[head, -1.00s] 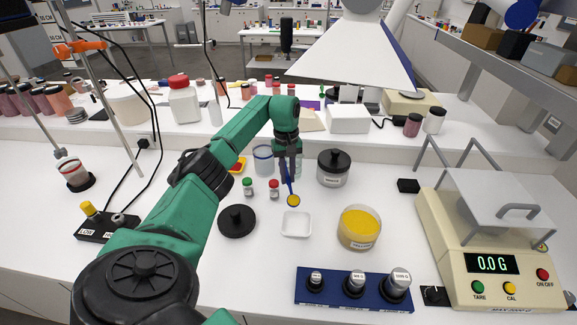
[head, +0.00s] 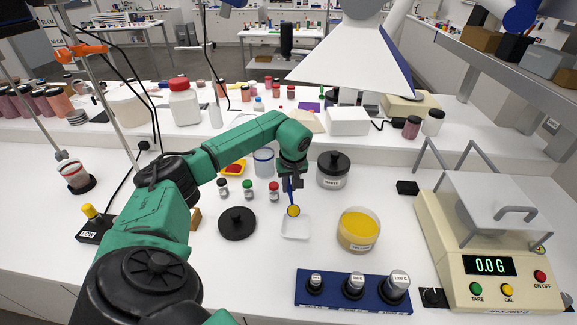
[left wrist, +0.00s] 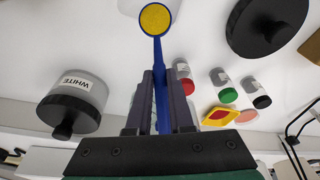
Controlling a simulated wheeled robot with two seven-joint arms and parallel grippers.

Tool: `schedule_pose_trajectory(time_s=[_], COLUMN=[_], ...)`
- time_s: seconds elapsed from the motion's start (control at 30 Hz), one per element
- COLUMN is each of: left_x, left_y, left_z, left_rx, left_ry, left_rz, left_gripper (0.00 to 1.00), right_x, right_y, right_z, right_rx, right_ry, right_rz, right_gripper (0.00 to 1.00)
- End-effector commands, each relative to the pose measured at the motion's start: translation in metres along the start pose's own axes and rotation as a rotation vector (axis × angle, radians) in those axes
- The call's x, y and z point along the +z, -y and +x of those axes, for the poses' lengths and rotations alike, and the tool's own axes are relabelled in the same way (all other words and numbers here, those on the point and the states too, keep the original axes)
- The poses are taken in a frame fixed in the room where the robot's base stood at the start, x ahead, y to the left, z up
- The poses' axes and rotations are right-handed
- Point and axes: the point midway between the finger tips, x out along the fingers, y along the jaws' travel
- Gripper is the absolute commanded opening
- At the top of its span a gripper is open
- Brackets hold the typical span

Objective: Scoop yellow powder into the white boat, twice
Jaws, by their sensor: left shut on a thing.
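My left gripper (head: 291,182) is shut on a blue scoop (head: 290,198). In the left wrist view the scoop (left wrist: 157,58) runs out between the fingers, and its round bowl holds yellow powder (left wrist: 155,19). In the head view the bowl is over the far edge of the white boat (head: 296,233). The boat is a small square dish, and the part of its inside that shows looks white and empty. The open jar of yellow powder (head: 358,229) stands to the right of the boat. My right gripper is not in view.
A black lid (head: 237,223) lies left of the boat. Small capped vials (head: 273,191) and the closed WHITE jar (head: 333,170) stand behind. A blue weight rack (head: 353,289) is in front, and a balance (head: 490,240) stands at the right.

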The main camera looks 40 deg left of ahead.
Motion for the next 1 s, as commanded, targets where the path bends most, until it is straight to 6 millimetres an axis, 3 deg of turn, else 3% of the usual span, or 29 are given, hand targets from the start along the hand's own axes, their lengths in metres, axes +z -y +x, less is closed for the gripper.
schedule_pose_trajectory(time_s=[0.23, 0.4, 1.0], left_x=[0.012, 0.022, 0.052], left_y=[0.000, 0.000, -0.001], left_z=[-0.015, -0.021, -0.034], left_rx=[0.002, 0.003, 0.003], left_ry=[-0.190, -0.322, -0.674], left_rz=[0.005, 0.004, 0.001], left_gripper=[0.00, 0.00, 0.00], right_x=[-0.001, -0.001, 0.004], right_y=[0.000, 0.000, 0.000], right_z=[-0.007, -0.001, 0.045], right_rx=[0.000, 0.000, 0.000], right_ry=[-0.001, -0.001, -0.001], right_rz=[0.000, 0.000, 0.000], right_gripper=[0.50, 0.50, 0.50])
